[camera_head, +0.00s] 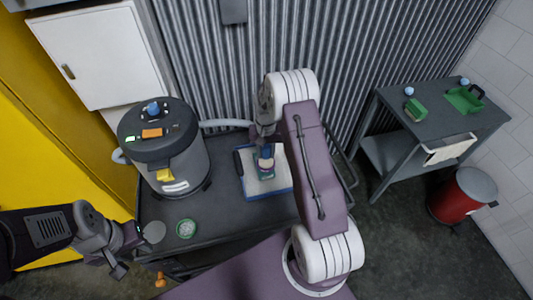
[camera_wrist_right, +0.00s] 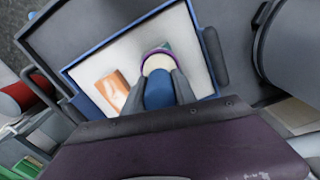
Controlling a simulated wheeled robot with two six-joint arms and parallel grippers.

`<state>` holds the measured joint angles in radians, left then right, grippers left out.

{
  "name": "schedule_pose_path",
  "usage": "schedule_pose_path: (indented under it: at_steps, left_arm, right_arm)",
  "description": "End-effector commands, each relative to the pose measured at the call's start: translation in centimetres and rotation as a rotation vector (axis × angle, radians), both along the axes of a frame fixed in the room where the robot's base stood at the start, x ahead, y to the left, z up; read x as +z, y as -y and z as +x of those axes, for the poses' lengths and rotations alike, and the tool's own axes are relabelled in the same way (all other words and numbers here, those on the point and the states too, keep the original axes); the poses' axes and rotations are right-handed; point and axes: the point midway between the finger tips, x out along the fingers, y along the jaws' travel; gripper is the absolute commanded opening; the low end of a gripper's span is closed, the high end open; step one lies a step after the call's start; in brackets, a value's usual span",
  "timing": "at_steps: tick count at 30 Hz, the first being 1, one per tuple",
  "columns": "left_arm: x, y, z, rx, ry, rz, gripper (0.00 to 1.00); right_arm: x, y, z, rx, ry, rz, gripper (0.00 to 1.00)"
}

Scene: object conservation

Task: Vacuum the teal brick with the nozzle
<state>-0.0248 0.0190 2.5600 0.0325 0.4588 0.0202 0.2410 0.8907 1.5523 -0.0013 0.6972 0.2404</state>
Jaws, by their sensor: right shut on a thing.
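My right gripper (camera_wrist_right: 160,88) is shut on the blue nozzle (camera_wrist_right: 158,95), which has a purple ring and a pale end. In the head view the nozzle (camera_head: 265,158) points down over a white-floored, blue-rimmed tray (camera_head: 286,189). A small teal patch, apparently the teal brick (camera_wrist_right: 166,46), shows just past the nozzle's end in the wrist view, mostly hidden by it. I cannot tell whether they touch. An orange brick (camera_wrist_right: 112,90) lies in the tray beside the nozzle. My left gripper (camera_head: 129,250) is at the lower left, empty, its jaw opening unclear.
A grey vacuum canister (camera_head: 185,170) stands on the dark cart, left of the tray. A side table (camera_head: 430,120) with green items and a red bin (camera_head: 455,200) stand at the right.

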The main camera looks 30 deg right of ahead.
Motion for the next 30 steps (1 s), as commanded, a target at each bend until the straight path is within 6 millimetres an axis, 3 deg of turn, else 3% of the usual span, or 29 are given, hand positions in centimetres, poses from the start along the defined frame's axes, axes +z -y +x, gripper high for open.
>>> schedule_pose_path:
  at_steps: [18,30]
  left_arm:
    - [0.0,0.0,0.0,0.0,0.0,0.0,0.36]
    - [0.0,0.0,0.0,0.0,0.0,0.0,0.36]
  right_arm:
    - [0.0,0.5,2.1,0.0,0.001,0.0,0.0]
    - [0.0,0.5,2.2,0.0,0.001,0.0,0.0]
